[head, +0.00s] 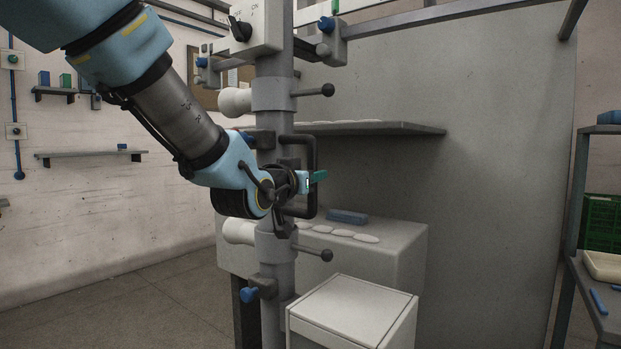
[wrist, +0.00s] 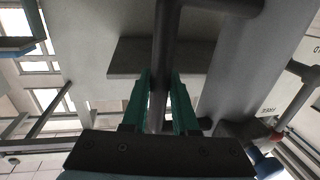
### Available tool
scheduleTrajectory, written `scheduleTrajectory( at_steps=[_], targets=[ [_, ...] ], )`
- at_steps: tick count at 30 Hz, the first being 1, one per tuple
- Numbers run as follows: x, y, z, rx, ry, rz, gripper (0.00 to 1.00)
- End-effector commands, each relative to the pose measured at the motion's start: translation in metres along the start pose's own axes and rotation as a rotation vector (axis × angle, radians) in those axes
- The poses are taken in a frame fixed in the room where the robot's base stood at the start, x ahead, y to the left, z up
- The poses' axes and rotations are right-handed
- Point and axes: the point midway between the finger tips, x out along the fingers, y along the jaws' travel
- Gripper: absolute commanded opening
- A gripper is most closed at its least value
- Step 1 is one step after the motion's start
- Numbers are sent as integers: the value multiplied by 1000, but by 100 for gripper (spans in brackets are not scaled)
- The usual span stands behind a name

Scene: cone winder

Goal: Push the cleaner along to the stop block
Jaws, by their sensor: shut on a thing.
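My gripper (head: 314,178) has green fingers and is at the grey upright post (head: 275,100), in the middle of the head view. It is shut on a dark upright bar handle (head: 312,150), which looks like the cleaner's handle. In the wrist view the handle (wrist: 165,50) runs between the two green fingers (wrist: 160,100). The cleaner's body is mostly hidden behind my wrist. I cannot tell for sure which part is the stop block; a grey block with a blue knob (head: 250,294) sits low on the post.
Ball-ended levers (head: 327,90) (head: 326,255) stick out right from the post, above and below my gripper. White cones (head: 235,101) stand out on its left. A grey ledge (head: 400,128) and a white-topped box (head: 350,310) are near. A large grey panel (head: 470,170) stands behind.

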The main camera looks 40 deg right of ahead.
Motion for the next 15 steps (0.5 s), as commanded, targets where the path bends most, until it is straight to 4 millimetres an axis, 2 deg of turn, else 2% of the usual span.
scheduleTrajectory(
  at_steps=[5,6,12,15],
  targets=[
    [0,1,0,0,0,2,0],
    [0,1,0,0,0,2,32],
    [0,1,0,0,1,2,54],
    [0,1,0,0,1,2,57]
  ],
)
